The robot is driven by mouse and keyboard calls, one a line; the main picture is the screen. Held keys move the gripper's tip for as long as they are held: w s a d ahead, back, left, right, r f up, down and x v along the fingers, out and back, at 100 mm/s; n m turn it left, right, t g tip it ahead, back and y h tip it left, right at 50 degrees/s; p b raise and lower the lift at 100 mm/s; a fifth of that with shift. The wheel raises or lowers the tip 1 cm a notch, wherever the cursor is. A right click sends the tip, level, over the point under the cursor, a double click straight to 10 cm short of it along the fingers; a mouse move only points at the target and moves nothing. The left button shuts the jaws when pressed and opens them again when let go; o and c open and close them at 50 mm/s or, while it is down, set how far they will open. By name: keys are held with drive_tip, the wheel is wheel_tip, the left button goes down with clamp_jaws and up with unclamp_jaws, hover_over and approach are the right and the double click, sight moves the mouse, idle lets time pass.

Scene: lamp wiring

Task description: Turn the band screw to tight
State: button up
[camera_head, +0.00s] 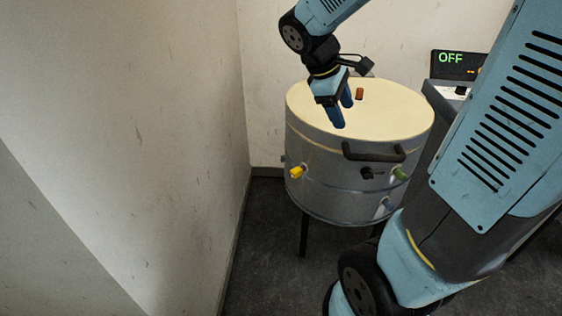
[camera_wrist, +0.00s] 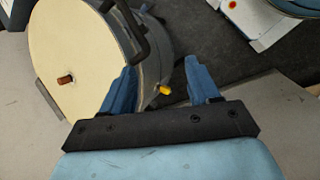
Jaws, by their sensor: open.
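A round grey metal drum (camera_head: 330,160) with a cream lid (camera_head: 400,112) stands on legs. A yellow piece (camera_head: 296,172) sticks out of its left side, a black knob (camera_head: 367,173) and a green piece (camera_head: 400,174) at its front. I cannot tell for sure which of these is the band screw. My gripper (camera_head: 342,110) is open and empty, its blue fingers pointing down over the lid in the head view. In the wrist view, the yellow piece (camera_wrist: 165,90) shows between the open fingers (camera_wrist: 160,70), beyond them and apart from them.
A black handle (camera_head: 374,153) arches from the drum's front. A brown peg (camera_head: 360,94) stands on the lid. A display reading OFF (camera_head: 452,60) stands behind right. A wall (camera_head: 150,130) stands left, with bare floor between.

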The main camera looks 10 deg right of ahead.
drive_tip(key=w+a+f+n+t+h, duration=0.3)
drive_tip(key=w+f+n+h, duration=0.6)
drive_tip(key=w+f+n, duration=1.1)
drive_tip(key=w+a+f+n+t, duration=0.3)
drive_tip(key=f+n, duration=0.1)
drive_tip(key=f, duration=0.2)
drive_tip(key=w+a+f+n+t, duration=0.2)
drive_tip(key=w+f+n, duration=0.1)
drive_tip(key=f+n, duration=0.15)
drive_tip(key=n+t+y, duration=0.3)
drive_tip(key=n+t, duration=0.2)
drive_tip(key=n, duration=0.3)
approach(282, 161)
drive_tip(key=x, duration=0.9)
drive_tip(key=shift+w+r, duration=0.15)
drive_tip(key=shift+w, duration=0.05)
drive_tip(key=shift+c, duration=0.2)
